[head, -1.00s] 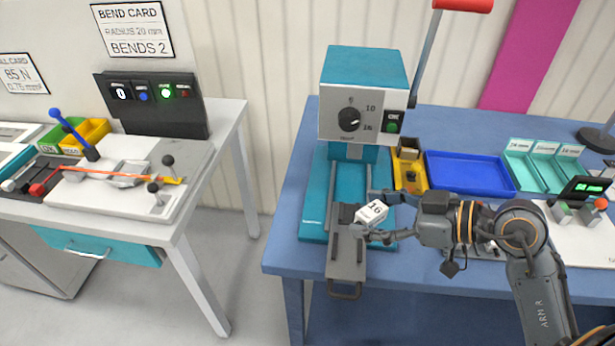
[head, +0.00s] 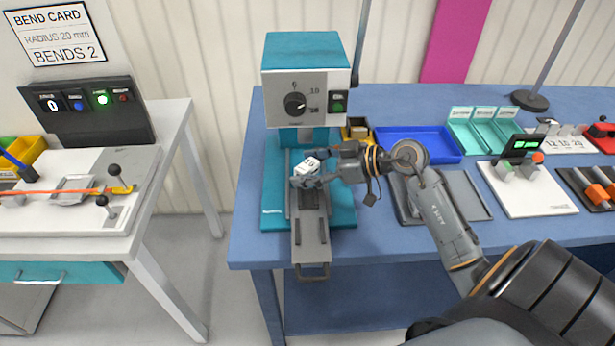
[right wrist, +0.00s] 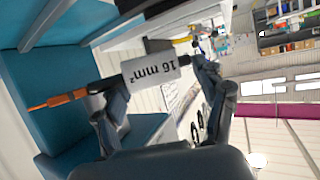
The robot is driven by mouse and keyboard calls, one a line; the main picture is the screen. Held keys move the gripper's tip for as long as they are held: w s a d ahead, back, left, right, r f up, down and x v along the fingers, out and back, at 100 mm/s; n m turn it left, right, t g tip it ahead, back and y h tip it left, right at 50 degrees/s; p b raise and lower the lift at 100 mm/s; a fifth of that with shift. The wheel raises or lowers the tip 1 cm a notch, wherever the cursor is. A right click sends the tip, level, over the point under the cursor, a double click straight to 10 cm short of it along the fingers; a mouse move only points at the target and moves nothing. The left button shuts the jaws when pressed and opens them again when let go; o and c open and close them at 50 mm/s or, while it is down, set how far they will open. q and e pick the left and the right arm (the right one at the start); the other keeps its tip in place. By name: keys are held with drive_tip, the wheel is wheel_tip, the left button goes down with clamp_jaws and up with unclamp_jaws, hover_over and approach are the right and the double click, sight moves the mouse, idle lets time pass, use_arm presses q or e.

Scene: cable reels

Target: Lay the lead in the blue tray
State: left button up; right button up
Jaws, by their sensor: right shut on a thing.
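The lead (head: 307,166) has a white sleeve, small in the head view. In the right wrist view the sleeve of the lead (right wrist: 152,70) reads "16 mm²", and a dark rod with a copper-orange end sticks out to the left. My right gripper (head: 312,170) is shut on the lead, in front of the teal press and over its grey slide. I cannot tell whether the lead touches the slide. The blue tray (head: 460,157) lies on the blue table, right of the press and behind my right arm; the part I see is empty. My left gripper is not in view.
The teal press (head: 305,53) with its upright lever stands just behind my right gripper. A small yellow bin (head: 346,134) sits between the press and the blue tray. Teal bins (head: 487,112) stand right of the tray. A grey tray (head: 462,190) lies under my right arm.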

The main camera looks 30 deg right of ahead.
sight(308, 188)
drive_tip(key=shift+w+d+f, duration=0.15)
drive_tip(key=shift+w+f, duration=0.05)
drive_tip(key=shift+f, duration=0.05)
drive_tip(key=shift+w+f, duration=0.15)
drive_tip(key=shift+f, duration=1.55)
drive_tip(key=shift+f, duration=0.15)
drive_tip(key=o, duration=1.3)
drive_tip(key=shift+f, duration=0.1)
drive_tip(key=shift+o, duration=0.2)
drive_tip(key=shift+d+r, duration=0.2)
drive_tip(key=shift+r, duration=0.05)
drive_tip(key=v, duration=1.2)
drive_tip(key=shift+b, duration=0.45)
drive_tip(key=shift+a+f, duration=0.1)
